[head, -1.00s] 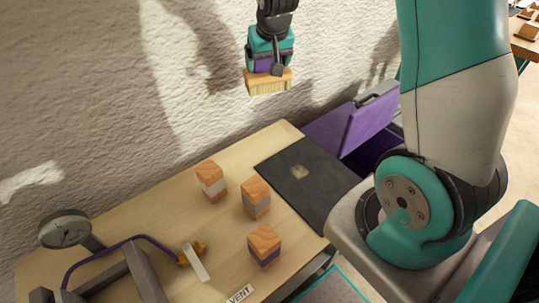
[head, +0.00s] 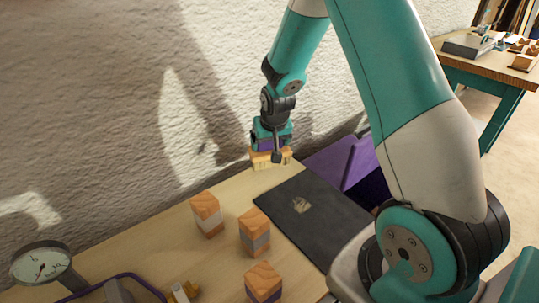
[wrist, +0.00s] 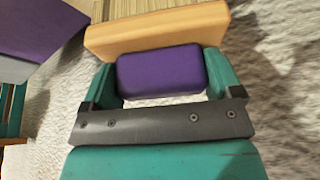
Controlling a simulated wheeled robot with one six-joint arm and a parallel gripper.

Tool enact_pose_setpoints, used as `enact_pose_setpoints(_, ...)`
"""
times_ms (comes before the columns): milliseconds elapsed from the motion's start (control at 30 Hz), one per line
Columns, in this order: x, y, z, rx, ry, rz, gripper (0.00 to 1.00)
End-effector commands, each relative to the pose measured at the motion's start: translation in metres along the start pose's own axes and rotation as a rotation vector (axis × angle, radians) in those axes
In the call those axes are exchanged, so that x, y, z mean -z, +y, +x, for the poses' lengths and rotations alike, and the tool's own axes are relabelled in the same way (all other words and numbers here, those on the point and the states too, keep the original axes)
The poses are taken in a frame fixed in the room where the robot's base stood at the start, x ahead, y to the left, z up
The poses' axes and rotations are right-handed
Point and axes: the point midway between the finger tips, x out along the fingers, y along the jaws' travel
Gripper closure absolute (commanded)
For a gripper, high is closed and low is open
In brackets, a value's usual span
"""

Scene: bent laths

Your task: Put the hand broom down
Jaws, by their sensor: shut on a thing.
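The hand broom (head: 264,159) has a pale wooden back and straw-coloured bristles pointing down. It is near the back end of the wooden table, by the wall. My gripper (head: 271,148) is shut on the broom from above. In the wrist view the broom's wooden back (wrist: 158,30) lies across the far ends of my gripper's teal fingers (wrist: 165,78), with a purple block between them. The bristle tips are at or just above the tabletop; I cannot tell whether they touch.
A black mat (head: 308,208) lies right of the broom. Wooden blocks with coloured bands (head: 207,214) (head: 254,232) (head: 263,284) stand nearer. A dial gauge (head: 41,264) is at lower left. A purple case (head: 352,165) is beyond the table's right edge. The rough wall (head: 120,100) is close behind.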

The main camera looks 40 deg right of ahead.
Motion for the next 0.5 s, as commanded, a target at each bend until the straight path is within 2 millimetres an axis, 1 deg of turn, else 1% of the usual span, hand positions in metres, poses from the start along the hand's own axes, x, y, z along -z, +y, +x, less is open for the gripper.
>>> enact_pose_setpoints(67, -0.002, 0.000, 0.006, 0.000, -0.001, 0.000, 0.41)
enact_pose_setpoints(300, -0.016, 0.000, 0.038, 0.000, -0.002, 0.000, 0.41)
enact_pose_setpoints(500, -0.016, 0.000, 0.039, 0.000, 0.002, 0.000, 0.41)
